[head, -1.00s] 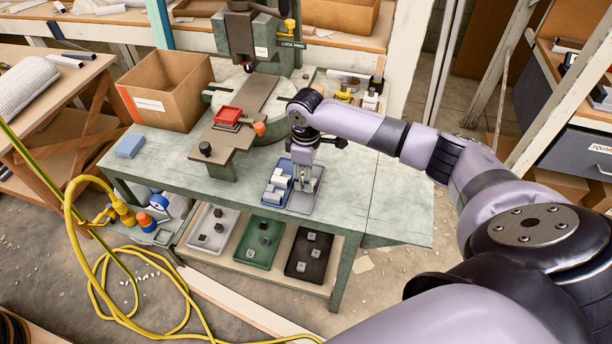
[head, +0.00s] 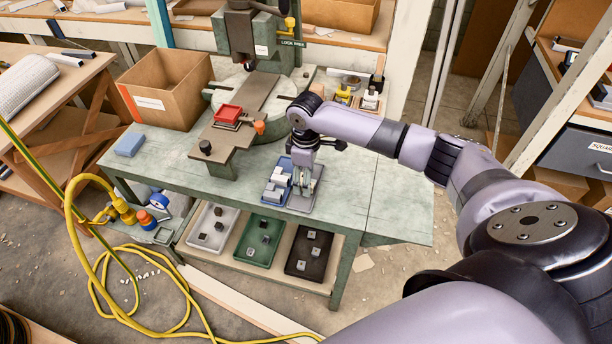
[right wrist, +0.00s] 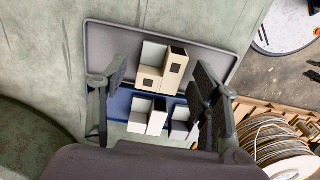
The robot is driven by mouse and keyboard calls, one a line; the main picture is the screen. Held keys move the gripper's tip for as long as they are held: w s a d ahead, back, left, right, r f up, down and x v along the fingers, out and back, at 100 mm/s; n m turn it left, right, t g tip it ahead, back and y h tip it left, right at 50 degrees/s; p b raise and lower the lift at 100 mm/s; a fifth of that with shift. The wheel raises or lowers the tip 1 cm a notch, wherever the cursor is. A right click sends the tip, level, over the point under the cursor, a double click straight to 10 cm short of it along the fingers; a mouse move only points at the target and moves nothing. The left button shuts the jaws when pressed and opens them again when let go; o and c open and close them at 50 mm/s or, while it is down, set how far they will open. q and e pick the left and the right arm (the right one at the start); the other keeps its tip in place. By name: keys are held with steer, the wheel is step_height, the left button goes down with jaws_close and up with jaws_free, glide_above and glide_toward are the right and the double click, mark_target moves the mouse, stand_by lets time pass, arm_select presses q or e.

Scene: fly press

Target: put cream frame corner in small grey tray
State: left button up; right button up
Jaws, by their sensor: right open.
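The small grey tray (right wrist: 105,50) lies on the green bench; in the head view it (head: 301,207) is under my right gripper (head: 304,186). The cream frame corner (right wrist: 174,66) is inside the grey tray in the right wrist view, near the side by the blue tray. My right gripper (right wrist: 160,92) is open, one finger on each side of the corner's area, and holds nothing. Whether a finger touches the corner cannot be told. In the head view the fingers partly hide the grey tray. My left gripper is not in view.
A blue tray (head: 269,201) with several white and grey pieces adjoins the grey tray. A cardboard box (head: 165,88) and a blue block (head: 129,145) stand at the left. The bench's right end is clear.

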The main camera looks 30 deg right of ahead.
step_height(320, 180, up, 12)
steer(key=shift+r+b, duration=0.15)
steer(key=shift+b, duration=0.25)
stand_by(0.5)
